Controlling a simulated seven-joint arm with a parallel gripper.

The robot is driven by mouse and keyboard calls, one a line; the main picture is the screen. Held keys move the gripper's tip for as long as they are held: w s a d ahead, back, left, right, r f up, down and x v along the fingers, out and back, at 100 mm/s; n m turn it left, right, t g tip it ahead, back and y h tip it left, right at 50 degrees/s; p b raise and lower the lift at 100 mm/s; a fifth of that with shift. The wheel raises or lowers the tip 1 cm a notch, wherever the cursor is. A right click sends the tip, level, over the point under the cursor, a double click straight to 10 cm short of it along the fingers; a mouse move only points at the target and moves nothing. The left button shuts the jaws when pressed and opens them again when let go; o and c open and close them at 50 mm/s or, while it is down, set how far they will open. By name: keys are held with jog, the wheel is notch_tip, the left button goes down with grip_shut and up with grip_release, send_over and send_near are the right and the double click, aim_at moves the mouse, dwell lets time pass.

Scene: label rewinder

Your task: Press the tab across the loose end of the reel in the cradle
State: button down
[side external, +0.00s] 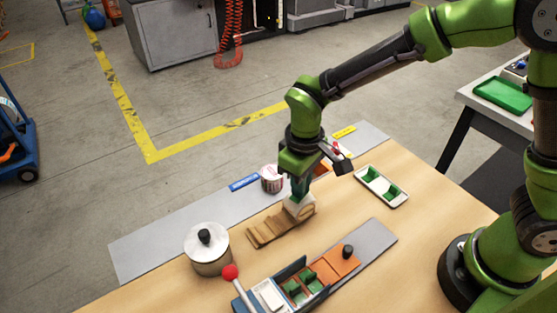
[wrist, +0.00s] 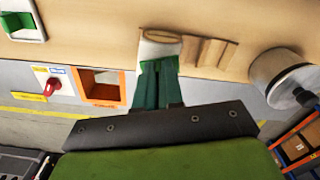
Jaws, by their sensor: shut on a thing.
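A pale reel (side external: 296,208) lies in a stepped wooden cradle (side external: 272,233) on the table. In the wrist view the reel (wrist: 160,36) sits at the left end of the cradle (wrist: 212,50). My gripper (side external: 299,196) points down at the reel, its fingertips at or just over its upper side. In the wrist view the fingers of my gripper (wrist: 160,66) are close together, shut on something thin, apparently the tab. The tab itself is hard to tell from the green fingertips. The reel's loose end cannot be made out.
A lidded metal pot (side external: 207,252) stands left of the cradle. A device with a red-knobbed lever (side external: 230,272) and an orange block (side external: 335,262) is in front. A white tray (side external: 366,171) with green pieces lies right. A second reel (side external: 272,179) stands behind, near an orange frame (wrist: 122,88).

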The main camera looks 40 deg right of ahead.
jog(key=shift+f, duration=0.45)
dwell(1.0)
jog(key=c, duration=1.2)
grip_release()
notch_tip(320, 180, up, 16)
jog(key=s+d+m+t, duration=0.2)
jog(key=s+d, duration=0.1)
jog(key=d, duration=0.2)
jog(key=s+d+r+m+t+y, duration=0.1)
jog(key=s+d+m+t, duration=0.1)
jog(key=s+d+m, duration=0.1)
jog(key=s+d+r+m+t+y, duration=0.1)
jog(key=s+d+m+t, duration=0.1)
jog(key=s+d, duration=0.3)
jog(key=shift+d+r+m+t, duration=0.1)
jog(key=shift+d+m+t, duration=0.35)
jog(key=shift+d, duration=0.95)
